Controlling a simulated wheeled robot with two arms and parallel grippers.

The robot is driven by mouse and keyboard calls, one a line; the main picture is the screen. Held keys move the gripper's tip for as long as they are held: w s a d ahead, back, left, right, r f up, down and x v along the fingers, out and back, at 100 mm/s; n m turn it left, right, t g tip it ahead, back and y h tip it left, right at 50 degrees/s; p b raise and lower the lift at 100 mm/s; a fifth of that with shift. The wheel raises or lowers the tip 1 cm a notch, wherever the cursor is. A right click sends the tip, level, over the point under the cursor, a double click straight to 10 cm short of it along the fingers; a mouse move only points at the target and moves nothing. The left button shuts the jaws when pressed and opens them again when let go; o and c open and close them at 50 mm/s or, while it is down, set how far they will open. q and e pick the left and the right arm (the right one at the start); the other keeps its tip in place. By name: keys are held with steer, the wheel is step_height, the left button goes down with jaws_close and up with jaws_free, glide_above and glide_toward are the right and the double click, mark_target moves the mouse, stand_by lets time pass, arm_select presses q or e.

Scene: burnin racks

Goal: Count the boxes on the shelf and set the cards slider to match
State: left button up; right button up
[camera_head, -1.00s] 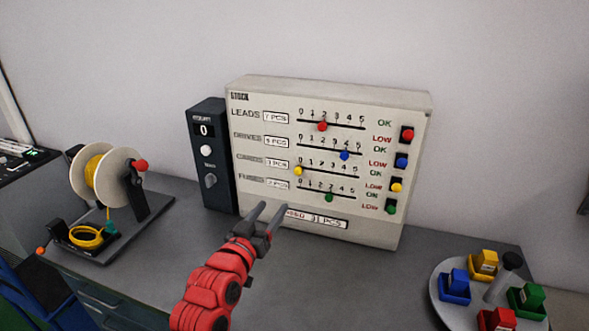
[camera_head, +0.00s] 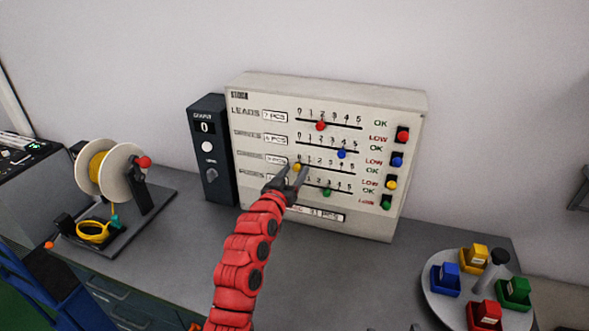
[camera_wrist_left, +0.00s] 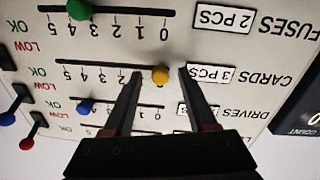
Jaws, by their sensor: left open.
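The stock panel (camera_head: 330,98) stands upright on the bench with rows for leads, drives, cards and fuses. The yellow cards slider knob (camera_head: 297,167) is at the 0 end of its scale. It also shows in the left wrist view (camera_wrist_left: 160,75), where the label reads cards, 3 PCS. My left gripper (camera_head: 291,172) is open at the panel, its fingertips on either side of the yellow knob. In the left wrist view the gripper (camera_wrist_left: 158,80) has a gap on both sides of the knob. No shelf of boxes is clearly in view.
Red (camera_head: 320,126), blue (camera_head: 341,154) and green (camera_head: 327,192) knobs sit on the other rows. A dark counter box (camera_head: 208,150) reading 0 adjoins the panel. A wire spool (camera_head: 105,170) stands left. A round tray (camera_head: 432,298) with coloured bins stands right.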

arm_select(q)
steer(key=shift+w+d, duration=0.1)
steer(key=shift+w, duration=0.15)
jaws_close()
stand_by(1.4)
